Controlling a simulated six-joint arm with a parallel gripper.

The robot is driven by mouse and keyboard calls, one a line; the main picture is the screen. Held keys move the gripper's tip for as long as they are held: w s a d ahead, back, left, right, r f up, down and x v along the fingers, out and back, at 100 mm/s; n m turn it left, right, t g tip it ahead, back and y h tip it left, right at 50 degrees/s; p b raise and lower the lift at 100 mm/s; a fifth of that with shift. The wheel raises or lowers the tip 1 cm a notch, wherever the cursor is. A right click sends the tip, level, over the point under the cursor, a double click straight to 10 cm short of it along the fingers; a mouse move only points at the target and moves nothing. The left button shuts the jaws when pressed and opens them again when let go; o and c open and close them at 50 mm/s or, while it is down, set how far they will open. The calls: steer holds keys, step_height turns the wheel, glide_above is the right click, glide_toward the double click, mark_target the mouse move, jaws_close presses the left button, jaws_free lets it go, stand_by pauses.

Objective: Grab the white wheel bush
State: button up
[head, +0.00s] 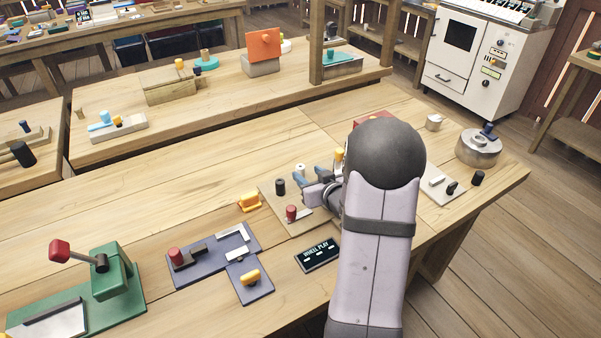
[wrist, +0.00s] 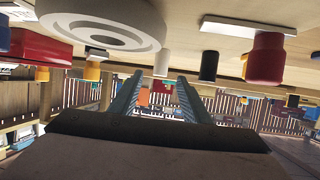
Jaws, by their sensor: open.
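The white wheel bush (head: 300,170) is a small white cylinder on the wooden board, behind a black cylinder (head: 280,187). In the wrist view, where the table appears at the top, the bush (wrist: 162,62) shows between the lines of my fingers, slightly above their tips in the picture. My gripper (head: 314,182) is open and low over the board, just right of the bush in the head view. Its two ribbed fingers (wrist: 158,85) hold nothing. I cannot tell the exact gap to the bush.
A red-topped peg (head: 291,213) stands at the board's front. A large pale round wheel-like part (wrist: 105,22) is close in the wrist view. The "WHEEL PLAY" sign (head: 318,255) is in front. My arm hides the board's right side.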

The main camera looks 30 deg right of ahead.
mark_target(302, 170)
steer(key=x, duration=0.5)
steer(key=shift+s, duration=0.1)
jaws_close()
